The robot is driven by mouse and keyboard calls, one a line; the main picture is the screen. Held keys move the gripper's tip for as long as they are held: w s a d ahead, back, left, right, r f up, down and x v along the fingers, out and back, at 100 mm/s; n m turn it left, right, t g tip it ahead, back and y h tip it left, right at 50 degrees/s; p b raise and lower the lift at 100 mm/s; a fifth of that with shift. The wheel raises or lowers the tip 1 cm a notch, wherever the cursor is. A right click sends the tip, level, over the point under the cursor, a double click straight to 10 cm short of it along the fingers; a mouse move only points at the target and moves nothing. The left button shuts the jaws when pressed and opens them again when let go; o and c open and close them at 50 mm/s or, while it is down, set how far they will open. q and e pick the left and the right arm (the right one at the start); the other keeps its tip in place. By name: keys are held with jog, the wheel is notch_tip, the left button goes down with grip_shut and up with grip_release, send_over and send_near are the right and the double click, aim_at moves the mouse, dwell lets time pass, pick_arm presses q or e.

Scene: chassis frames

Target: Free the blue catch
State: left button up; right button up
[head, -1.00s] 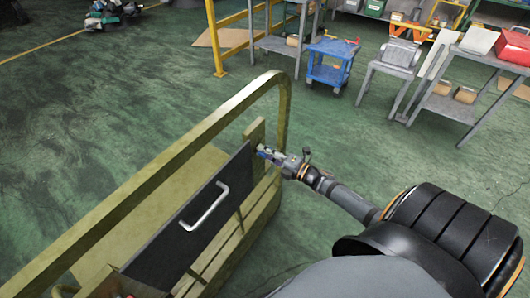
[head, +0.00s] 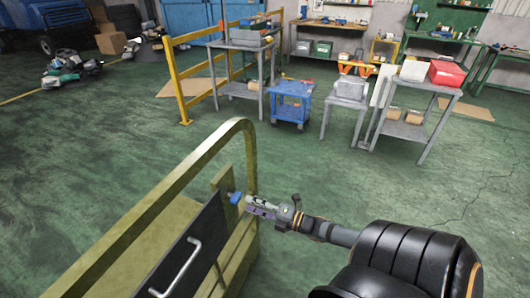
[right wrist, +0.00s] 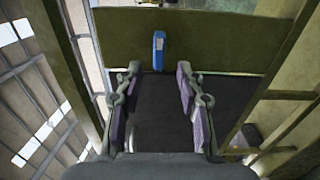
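The blue catch (head: 235,197) sits on the olive post at the far end of a dark panel (head: 185,250) with a silver handle (head: 176,268). In the right wrist view the catch (right wrist: 159,50) lies lengthwise up the picture on an olive bar, its lower end at the edge of the dark panel (right wrist: 158,112). My right gripper (head: 250,203) points at the catch from the right, a little apart from it. Its two fingers (right wrist: 158,84) are spread with nothing between them. My left gripper is not in view.
An olive tubular rail (head: 160,205) arches over the panel and ends close to my right gripper. Green floor (head: 370,190) is open to the right. A blue cart (head: 291,100), grey tables and a yellow railing (head: 182,90) stand further back.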

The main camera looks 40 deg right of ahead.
jog(key=v, duration=0.5)
jog(key=shift+s, duration=0.1)
dwell(0.3)
jog(key=s+d+f+m+g+h, duration=0.25)
jog(key=d+f+m, duration=0.2)
jog(key=f, duration=0.35)
jog(key=s+d+f+m+g+h, duration=0.15)
jog(key=d+f+m+h, duration=0.3)
jog(key=f, duration=0.45)
jog(key=s+f+m+g+h, duration=0.25)
jog(key=s+f+m, duration=0.35)
jog(key=f, duration=0.6)
jog(key=s+a+f+m+g+y, duration=0.1)
jog(key=s+a+f+m+g, duration=0.2)
jog(key=s+a+f, duration=0.5)
jog(key=s+a+f+m+g, duration=0.4)
jog(key=s+a+f+g, duration=0.2)
jog(key=s, duration=0.6)
notch_tip(320, 180, down, 2)
jog(key=a, duration=0.3)
jog(key=shift+y, duration=0.35)
jog(key=shift+s+f, duration=0.15)
